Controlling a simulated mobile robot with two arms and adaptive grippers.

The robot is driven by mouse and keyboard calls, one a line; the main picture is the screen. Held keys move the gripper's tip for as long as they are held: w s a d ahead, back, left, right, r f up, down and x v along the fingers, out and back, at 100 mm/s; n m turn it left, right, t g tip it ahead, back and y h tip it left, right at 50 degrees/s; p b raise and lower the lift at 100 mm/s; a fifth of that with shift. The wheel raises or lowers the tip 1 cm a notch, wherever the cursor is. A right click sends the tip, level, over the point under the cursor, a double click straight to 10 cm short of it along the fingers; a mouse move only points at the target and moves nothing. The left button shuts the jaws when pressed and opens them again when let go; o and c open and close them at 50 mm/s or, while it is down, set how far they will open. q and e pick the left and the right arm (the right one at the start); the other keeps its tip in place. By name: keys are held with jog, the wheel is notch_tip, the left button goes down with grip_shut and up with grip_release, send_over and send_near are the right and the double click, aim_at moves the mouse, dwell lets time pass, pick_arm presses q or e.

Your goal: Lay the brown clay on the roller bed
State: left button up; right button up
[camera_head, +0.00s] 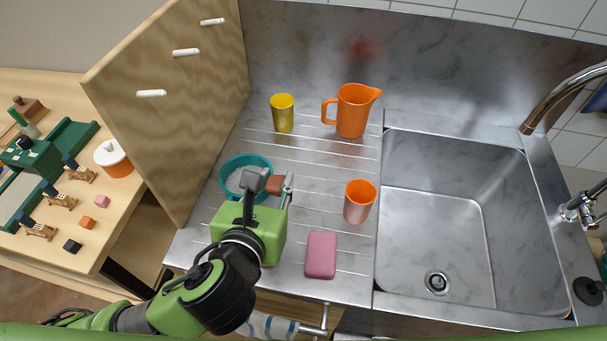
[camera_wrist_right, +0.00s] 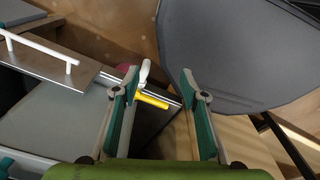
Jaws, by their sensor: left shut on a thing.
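My left gripper (camera_head: 272,186) is over the ribbed steel drainboard, shut on the brown clay (camera_head: 273,185). The clay is a small reddish-brown block, partly hidden by the fingers. The gripper is beside the teal sieve-like bowl (camera_head: 231,165) and overlaps its right side in the picture. The roller bed seems to be the green-framed device (camera_head: 75,139) on the wooden table at the far left, partly cut off by the picture edge. My right gripper (camera_wrist_right: 160,78) shows only in the right wrist view, open with nothing between its fingers.
A tall wooden peg panel (camera_head: 185,110) stands between drainboard and wooden table. The drainboard holds a yellow cup (camera_head: 283,113), orange pitcher (camera_head: 353,112), orange cup (camera_head: 359,203) and pink block (camera_head: 321,255).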

aim_at(281, 178)
pick_arm(q)
jog(key=b+x, duration=0.1)
jog(key=b, duration=0.2)
jog(key=b+x, duration=0.2)
jog(key=b, duration=0.1)
jog(key=shift+w+d+f, duration=0.15)
jog(key=shift+f, duration=0.4)
jog(key=x, duration=0.3)
jog(key=f+x, duration=0.1)
jog(key=x, duration=0.2)
jog(key=s+f+x, duration=0.1)
jog(key=x, duration=0.3)
jog(key=shift+d+f, duration=0.1)
jog(key=shift+f, duration=0.1)
jog(key=shift+w+f, duration=0.2)
jog(key=f, duration=0.3)
jog(key=shift+w+d+f+b, duration=0.1)
jog(key=shift+w+f+b, duration=0.2)
jog(key=shift+f, duration=0.1)
jog(key=o, duration=0.8)
jog(key=shift+f, duration=0.1)
jog(key=shift+o, duration=0.2)
